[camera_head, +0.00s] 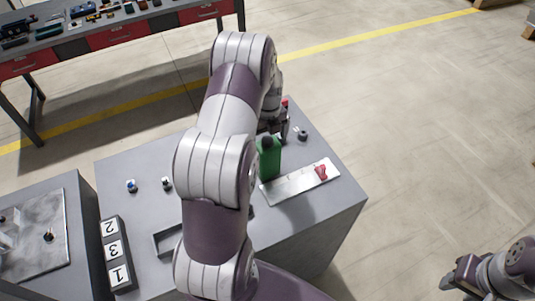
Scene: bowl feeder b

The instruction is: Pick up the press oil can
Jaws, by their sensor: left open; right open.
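The press oil can appears to be the green container (269,163) with a dark top. It stands upright on the grey workbench (140,205), beside a light metal plate. My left arm crosses the middle of the view and hides the can's left side. My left gripper (273,127), dark and partly hidden behind my arm, is open just behind the can's top. I cannot tell whether its fingers touch the can. My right gripper (449,284) is open and empty at the lower right, over the floor and away from the bench.
The metal plate (290,187) carries a red part (321,172). Small knobs (131,186) and a numbered block (116,252) are on the bench's left side. A small red item (285,102) shows behind the gripper. A tool table (70,45) stands at the back left.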

